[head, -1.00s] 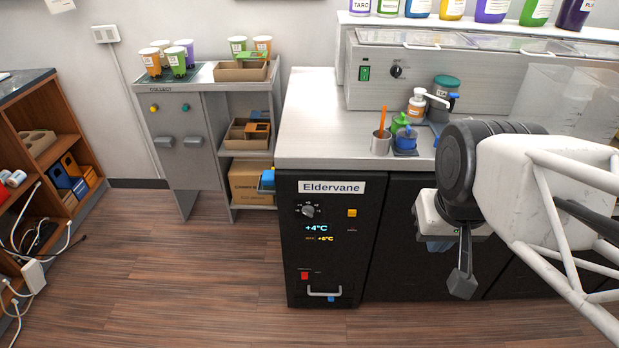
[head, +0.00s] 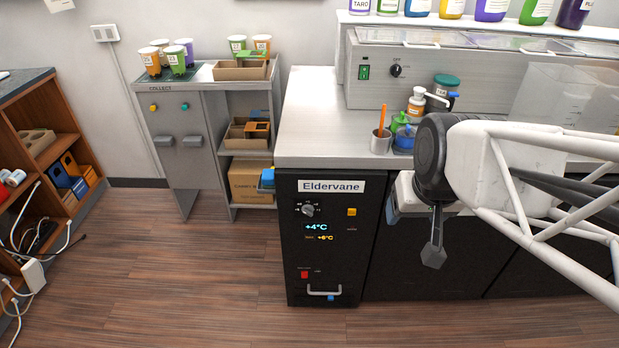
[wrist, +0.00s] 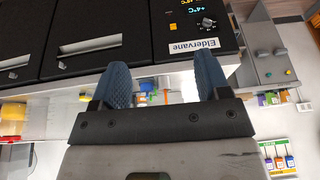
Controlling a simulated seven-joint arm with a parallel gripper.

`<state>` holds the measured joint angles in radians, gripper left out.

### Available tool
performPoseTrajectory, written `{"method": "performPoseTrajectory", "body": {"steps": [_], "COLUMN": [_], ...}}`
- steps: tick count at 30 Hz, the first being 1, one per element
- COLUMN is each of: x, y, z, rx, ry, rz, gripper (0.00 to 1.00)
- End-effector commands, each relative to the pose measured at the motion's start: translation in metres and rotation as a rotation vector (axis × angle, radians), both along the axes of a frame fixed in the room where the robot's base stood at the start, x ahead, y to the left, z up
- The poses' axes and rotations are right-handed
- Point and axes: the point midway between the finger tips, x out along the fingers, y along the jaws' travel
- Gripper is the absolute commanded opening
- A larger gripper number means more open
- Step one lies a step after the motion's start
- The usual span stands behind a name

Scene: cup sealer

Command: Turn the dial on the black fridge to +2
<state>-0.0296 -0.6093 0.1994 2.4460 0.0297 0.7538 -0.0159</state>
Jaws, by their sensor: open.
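The black fridge (head: 335,270) stands under the left end of the steel counter, with an "Eldervane" label (head: 331,187). Its round dial (head: 308,210) is below the label at the left. The lit display (head: 316,227) under it reads +4°C, with a smaller orange +6°C line below. In the wrist view, tilted, the dial (wrist: 208,22) shows beyond the right finger. My gripper (wrist: 163,80) is open with blue fingers apart and nothing between them. In the head view it is right of the fridge panel, apart from the dial, its fingers partly hidden.
An orange-yellow button (head: 352,212), a red switch (head: 305,275) and a handle (head: 324,292) are also on the fridge front. A metal cup (head: 381,142) and bottles stand on the counter above. The floor before the fridge is clear.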

Motion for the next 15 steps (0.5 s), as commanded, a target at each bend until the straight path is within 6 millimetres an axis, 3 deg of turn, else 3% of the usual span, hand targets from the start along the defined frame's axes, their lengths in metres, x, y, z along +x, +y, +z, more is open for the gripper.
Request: {"method": "performPoseTrajectory", "body": {"steps": [6,15], "x": [0.079,0.18], "y": [0.029,0.074], "z": [-0.026,-0.076], "rx": [0.031,0.054], "ry": [-0.151,-0.381], "rz": [0.052,0.098], "gripper": [0.69,0.69]}}
